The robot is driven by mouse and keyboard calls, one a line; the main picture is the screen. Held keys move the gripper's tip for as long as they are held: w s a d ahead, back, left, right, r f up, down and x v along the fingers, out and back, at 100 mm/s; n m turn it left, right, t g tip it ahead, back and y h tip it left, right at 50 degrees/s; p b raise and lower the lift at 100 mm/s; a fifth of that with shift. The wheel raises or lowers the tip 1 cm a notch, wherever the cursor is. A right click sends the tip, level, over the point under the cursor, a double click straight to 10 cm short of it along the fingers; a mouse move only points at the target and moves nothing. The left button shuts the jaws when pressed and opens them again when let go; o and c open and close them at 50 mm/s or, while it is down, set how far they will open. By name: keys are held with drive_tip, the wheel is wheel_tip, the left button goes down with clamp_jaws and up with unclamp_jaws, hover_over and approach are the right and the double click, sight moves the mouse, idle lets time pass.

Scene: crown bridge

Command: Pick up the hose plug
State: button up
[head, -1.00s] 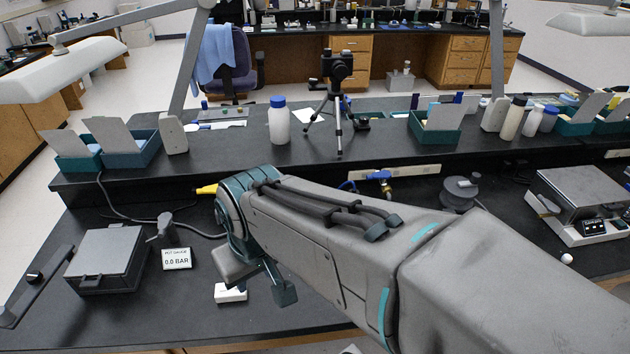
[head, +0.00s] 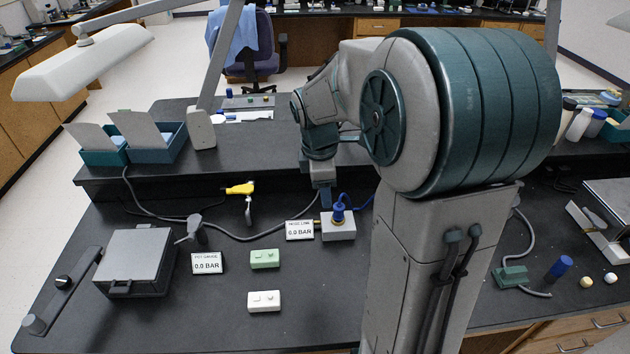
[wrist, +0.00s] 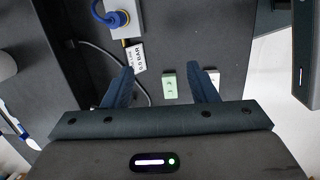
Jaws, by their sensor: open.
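The blue hose plug (head: 340,211) stands upright in a light grey metal box on the black bench, with a blue hose running from it. It also shows in the wrist view (wrist: 114,19), at the top left, beyond my left finger. My gripper (head: 324,196) is left of the plug in the head view, partly hidden by its own wrist. In the wrist view my gripper (wrist: 160,67) is open, with nothing held between its fingers. The plug lies outside the gap between the fingers.
A REGUL. LINE display (head: 300,230) reading 0.0 BAR stands beside the metal box. A green block (head: 265,259) and a white block (head: 264,301) lie nearer. A yellow-handled piece (head: 241,189), a grey case (head: 136,262) and a blue-topped cylinder (head: 559,267) are around. The raised shelf edge lies behind.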

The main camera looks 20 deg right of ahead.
sight(339, 206)
drive_tip(key=w+d+f+n+y+p, duration=0.1)
drive_tip(key=w+d+f+n+p, duration=0.1)
drive_tip(key=w+d+f+n, duration=0.55)
drive_tip(key=f, duration=0.2)
drive_tip(key=w+f+n, duration=0.1)
drive_tip(key=f, duration=0.1)
drive_tip(key=f+n, duration=0.1)
drive_tip(key=f, duration=0.2)
drive_tip(key=shift+w+d+g, duration=0.25)
drive_tip(key=shift+g, duration=0.05)
drive_tip(key=shift+w+d+f+p, duration=0.15)
drive_tip(key=shift+f+p, duration=0.25)
drive_tip(key=shift+f, duration=0.9)
drive_tip(key=shift+d+f+p, duration=0.1)
drive_tip(key=shift+f+p, duration=0.25)
drive_tip(key=shift+f, duration=0.95)
drive_tip(key=shift+c, duration=0.3)
clamp_jaws()
